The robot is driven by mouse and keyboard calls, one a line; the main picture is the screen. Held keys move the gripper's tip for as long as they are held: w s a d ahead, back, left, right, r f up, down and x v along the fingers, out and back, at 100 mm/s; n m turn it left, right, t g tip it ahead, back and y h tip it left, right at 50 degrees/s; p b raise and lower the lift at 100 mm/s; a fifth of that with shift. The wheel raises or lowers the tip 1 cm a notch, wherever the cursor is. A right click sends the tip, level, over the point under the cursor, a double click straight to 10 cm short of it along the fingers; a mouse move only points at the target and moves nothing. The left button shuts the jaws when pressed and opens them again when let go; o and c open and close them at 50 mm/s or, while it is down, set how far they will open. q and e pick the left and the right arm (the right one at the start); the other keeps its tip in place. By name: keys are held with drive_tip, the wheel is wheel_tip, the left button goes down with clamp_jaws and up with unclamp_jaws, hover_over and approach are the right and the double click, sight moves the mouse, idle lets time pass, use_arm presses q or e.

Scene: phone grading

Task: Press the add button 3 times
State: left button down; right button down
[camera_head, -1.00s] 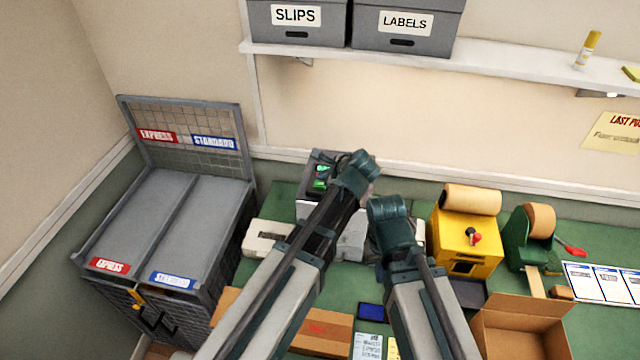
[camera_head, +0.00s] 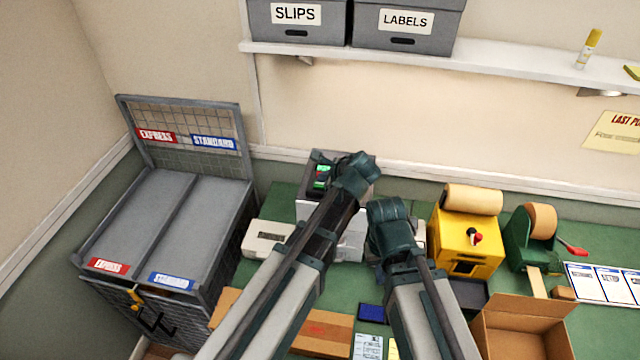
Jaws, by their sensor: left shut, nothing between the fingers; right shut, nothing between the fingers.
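A grey and white machine (camera_head: 314,208) with a small green-lit panel (camera_head: 321,176) on its top stands at the back of the green table. My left gripper (camera_head: 362,164) is over the right part of this machine's top, beside the lit panel. Its fingers are small and mostly hidden behind my wrist; it is shut and empty. I cannot make out the add button; my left arm covers much of the machine. My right gripper is hidden behind my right wrist (camera_head: 389,212), low in front of the machine's right side.
A yellow dispenser (camera_head: 464,236) and a green tape dispenser (camera_head: 524,240) stand to the right. An open cardboard box (camera_head: 522,325) is at front right. A flat carton (camera_head: 325,333) and a blue pad (camera_head: 371,312) lie in front. A grey two-lane bin (camera_head: 160,222) stands left.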

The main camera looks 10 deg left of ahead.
use_arm(q)
drive_tip(key=shift+f+b, duration=0.45)
idle(0.3)
drive_tip(key=shift+r, duration=0.15)
drive_tip(key=shift+r+p, duration=0.75)
drive_tip(key=shift+p, duration=0.15)
wheel_tip(320, 180, up, 5)
drive_tip(key=p, duration=0.5)
idle(0.9)
